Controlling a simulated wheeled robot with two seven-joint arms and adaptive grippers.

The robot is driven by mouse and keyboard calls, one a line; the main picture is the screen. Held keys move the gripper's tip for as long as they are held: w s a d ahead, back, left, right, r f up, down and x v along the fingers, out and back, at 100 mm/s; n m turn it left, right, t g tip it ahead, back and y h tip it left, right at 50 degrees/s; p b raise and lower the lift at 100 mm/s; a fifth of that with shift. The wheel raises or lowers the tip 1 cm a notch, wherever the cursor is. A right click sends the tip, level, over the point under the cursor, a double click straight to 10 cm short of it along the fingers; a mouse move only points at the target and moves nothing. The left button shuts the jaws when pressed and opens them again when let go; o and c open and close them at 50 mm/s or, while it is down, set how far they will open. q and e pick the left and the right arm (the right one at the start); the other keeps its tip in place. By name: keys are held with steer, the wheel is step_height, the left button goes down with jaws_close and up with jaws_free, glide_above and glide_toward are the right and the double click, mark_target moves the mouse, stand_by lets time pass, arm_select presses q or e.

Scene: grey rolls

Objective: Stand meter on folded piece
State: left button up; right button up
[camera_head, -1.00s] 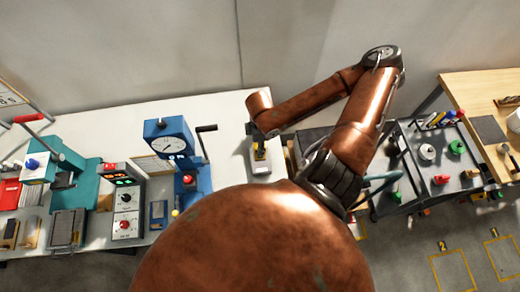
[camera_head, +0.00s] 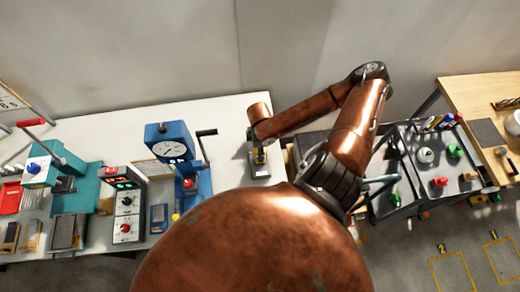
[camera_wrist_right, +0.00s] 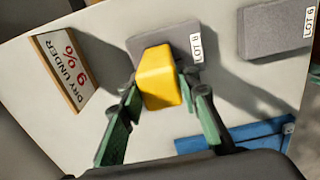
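The yellow meter (camera_wrist_right: 158,78) is between the green-padded fingers of my right gripper (camera_wrist_right: 160,98) in the right wrist view, and both fingertips seem to press its sides. It is over the grey folded piece (camera_wrist_right: 150,38) with a white lot label. I cannot tell whether the meter touches the piece. My left gripper is not in view.
A second grey piece (camera_wrist_right: 272,32) labelled LOT 6 lies to the right in the wrist view. A sign (camera_wrist_right: 62,70) reading "DRY UNDER 9%" stands left. A blue gauge press (camera_head: 172,150) stands left of my right gripper in the head view. A dark cart (camera_head: 425,172) stands right.

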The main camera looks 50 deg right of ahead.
steer(key=o, duration=0.5)
step_height(320, 180, up, 12)
steer(key=shift+r, duration=0.15)
stand_by(0.3)
